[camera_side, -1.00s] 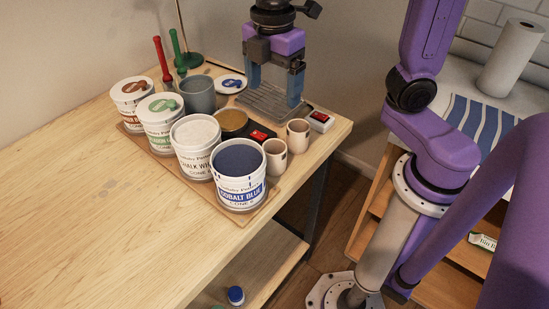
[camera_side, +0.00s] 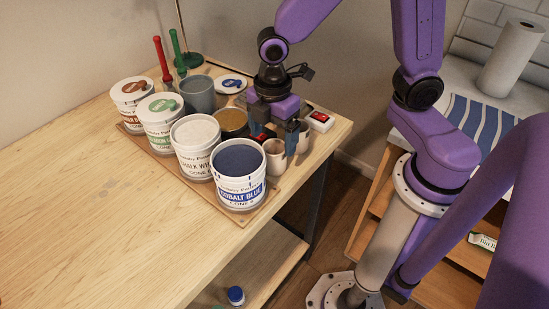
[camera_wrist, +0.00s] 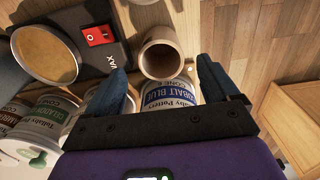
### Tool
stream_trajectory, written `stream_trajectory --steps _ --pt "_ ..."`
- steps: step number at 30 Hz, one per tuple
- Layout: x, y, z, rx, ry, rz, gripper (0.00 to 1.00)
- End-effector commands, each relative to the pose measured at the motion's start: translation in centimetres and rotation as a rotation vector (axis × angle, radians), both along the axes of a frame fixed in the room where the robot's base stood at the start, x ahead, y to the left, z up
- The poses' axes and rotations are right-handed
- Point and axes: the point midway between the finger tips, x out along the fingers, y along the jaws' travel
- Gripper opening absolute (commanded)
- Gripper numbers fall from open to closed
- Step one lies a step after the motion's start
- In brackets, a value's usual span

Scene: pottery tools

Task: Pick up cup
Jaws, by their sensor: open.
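Two small beige cups stand near the table's right edge: a front cup (camera_side: 275,160) beside the cobalt blue tub, and a back cup (camera_side: 304,135). My gripper (camera_side: 275,143) is open and empty, pointing down over the front cup with its blue-grey fingers to either side. In the wrist view, one cup (camera_wrist: 160,60) shows its open mouth and dark inside, centred in the gap between my fingertips (camera_wrist: 162,72). I cannot tell whether a finger touches it. A larger grey cup-like vessel (camera_side: 198,95) stands further left.
Tubs crowd close by: cobalt blue (camera_side: 238,175), white (camera_side: 195,145), green (camera_side: 160,125) and red-brown (camera_side: 131,98). The table's left is clear.

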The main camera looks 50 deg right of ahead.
Motion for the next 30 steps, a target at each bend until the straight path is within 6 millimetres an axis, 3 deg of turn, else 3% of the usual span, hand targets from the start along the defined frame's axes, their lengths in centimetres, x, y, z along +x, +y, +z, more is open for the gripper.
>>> stream_trajectory --steps 9,20,23,26,30 --pt "-0.2 -0.3 -4.0 -0.003 0.003 -0.001 0.88" --pt "-0.2 -0.2 -4.7 0.0 0.0 0.0 0.88" --pt "-0.2 -0.2 -4.7 0.0 0.0 0.0 0.62" --pt "-0.2 -0.2 -4.7 0.0 0.0 0.0 0.29" --pt "-0.2 -0.2 -4.7 0.0 0.0 0.0 0.21"
